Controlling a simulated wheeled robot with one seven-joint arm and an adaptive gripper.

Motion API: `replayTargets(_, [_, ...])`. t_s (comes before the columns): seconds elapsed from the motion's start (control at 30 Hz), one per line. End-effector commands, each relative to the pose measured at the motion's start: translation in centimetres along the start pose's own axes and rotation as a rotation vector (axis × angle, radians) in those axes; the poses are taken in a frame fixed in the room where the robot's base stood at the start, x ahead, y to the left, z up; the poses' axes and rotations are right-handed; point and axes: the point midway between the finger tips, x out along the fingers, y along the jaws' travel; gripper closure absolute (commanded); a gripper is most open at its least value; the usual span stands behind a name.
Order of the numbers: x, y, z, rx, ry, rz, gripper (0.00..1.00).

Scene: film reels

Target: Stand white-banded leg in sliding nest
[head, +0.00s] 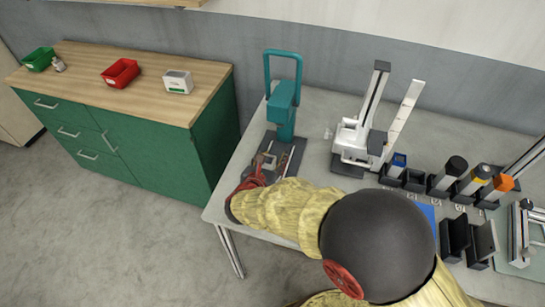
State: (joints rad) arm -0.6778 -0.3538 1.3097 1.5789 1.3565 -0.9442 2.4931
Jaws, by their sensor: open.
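My gripper (258,172), at the end of my yellow arm, is at the front of the teal press (284,108) on the bench. It is open, low over the dark base (291,155) of the press. Small metallic parts show there, but my gripper and arm hide much of the area, and I cannot make out the sliding nest clearly. Several upright legs stand in dark holders at the right: one blue-topped (398,163), one black-topped (451,172), one with a yellow band (474,180) and one orange-topped (497,186). I cannot tell which is white-banded.
A white device with a tall column (357,135) stands right of the press. Dark upright blocks (468,240) and another fixture (524,228) are at the far right. A green cabinet (140,145) with red (121,73) and green (39,59) bins stands left, across a floor gap.

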Motion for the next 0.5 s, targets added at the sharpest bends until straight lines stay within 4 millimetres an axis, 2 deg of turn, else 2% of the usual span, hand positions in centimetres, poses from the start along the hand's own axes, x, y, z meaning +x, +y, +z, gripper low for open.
replayTargets(0.07, [-0.5,0.1,0.4,0.0,-0.001,0.002,0.54])
replayTargets(0.17, [-2.3,0.2,0.4,-0.001,0.0,0.005,0.54])
replayTargets(0.5, [-9.3,0.2,0.3,-0.001,0.0,0.005,0.54])
